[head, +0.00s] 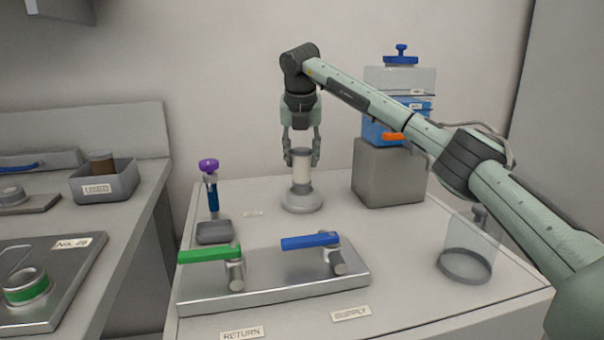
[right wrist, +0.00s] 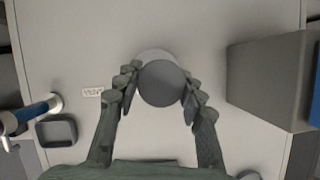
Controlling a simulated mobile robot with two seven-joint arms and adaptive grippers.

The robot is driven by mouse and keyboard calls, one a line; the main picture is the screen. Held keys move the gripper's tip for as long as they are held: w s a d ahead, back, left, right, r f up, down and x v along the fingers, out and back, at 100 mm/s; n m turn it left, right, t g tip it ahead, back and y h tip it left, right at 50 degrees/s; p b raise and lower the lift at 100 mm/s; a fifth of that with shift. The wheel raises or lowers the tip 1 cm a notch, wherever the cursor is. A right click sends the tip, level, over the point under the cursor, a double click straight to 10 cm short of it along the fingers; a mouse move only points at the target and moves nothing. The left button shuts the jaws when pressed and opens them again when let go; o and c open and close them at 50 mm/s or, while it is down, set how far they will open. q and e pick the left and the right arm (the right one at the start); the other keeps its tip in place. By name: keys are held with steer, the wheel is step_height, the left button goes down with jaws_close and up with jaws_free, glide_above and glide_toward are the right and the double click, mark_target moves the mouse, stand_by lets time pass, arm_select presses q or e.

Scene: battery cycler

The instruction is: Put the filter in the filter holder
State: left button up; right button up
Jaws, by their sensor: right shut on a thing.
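The filter (head: 302,170), a pale upright cylinder with a grey top, is between the fingers of my right gripper (head: 302,158), which is shut on it from above. A round pale base (head: 303,203), apparently the filter holder, is directly beneath the filter. I cannot tell whether the filter is fully seated in it. In the right wrist view the filter's round grey top (right wrist: 163,84) lies between the fingertips (right wrist: 160,92), with the base's edge (right wrist: 153,55) showing just behind it. My left gripper is not in view.
A grey block (head: 390,173) with a blue container (head: 385,132) stands right of the filter. A clear cover (head: 470,243) is at the right. The valve plate (head: 275,290) with green and blue handles is in front. A USED bin (head: 104,185) holds a brown cylinder.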

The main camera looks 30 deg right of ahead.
mark_target(302, 172)
steer(key=shift+f, duration=2)
steer(key=shift+f, duration=0.15)
steer(key=o, duration=1.2)
steer(key=shift+c, duration=0.2)
steer(key=v, duration=1.2)
